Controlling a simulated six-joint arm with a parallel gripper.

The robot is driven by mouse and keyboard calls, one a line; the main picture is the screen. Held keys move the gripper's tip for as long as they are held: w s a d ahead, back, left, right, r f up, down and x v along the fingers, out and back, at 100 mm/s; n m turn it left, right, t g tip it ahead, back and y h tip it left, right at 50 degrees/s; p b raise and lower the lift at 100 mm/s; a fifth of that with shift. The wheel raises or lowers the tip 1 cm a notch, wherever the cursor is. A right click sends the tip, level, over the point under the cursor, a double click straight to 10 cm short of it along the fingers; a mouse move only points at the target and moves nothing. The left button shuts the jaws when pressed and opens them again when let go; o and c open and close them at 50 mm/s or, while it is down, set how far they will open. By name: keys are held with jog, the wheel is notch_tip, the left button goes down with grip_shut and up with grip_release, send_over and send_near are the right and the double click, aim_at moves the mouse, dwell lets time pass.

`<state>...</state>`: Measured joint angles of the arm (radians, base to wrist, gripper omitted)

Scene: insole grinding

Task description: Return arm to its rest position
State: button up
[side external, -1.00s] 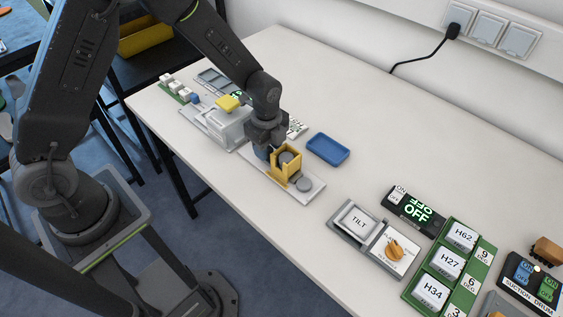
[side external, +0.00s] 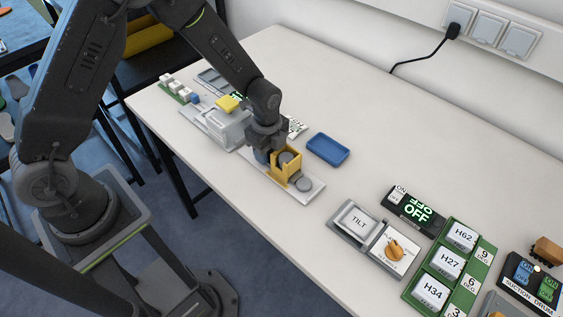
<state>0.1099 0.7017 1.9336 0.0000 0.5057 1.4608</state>
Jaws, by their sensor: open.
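My gripper (side external: 268,152) points down over the left part of the white table (side external: 335,100). It is just behind and left of a yellow block-shaped holder (side external: 284,172) with a grey round part in it. A blue piece is at the gripper's fingers; I cannot tell whether it is part of the gripper or a separate thing. The fingertips are small and partly hidden by the yellow holder. My arm reaches over from the upper left.
A blue tray (side external: 328,149) lies right of the gripper. A grey box with a yellow top (side external: 228,104) stands to its left. A TILT panel (side external: 358,221), a black OFF display (side external: 414,211) and a green H-labelled panel (side external: 447,262) are at the lower right. The back middle is clear.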

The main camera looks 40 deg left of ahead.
jog(key=shift+r, duration=0.1)
dwell(0.4)
jog(key=c, duration=0.4)
jog(key=shift+o, duration=0.2)
jog(key=shift+a, duration=3.05)
jog(key=o, duration=0.4)
jog(key=shift+c, duration=0.2)
notch_tip(320, 180, up, 7)
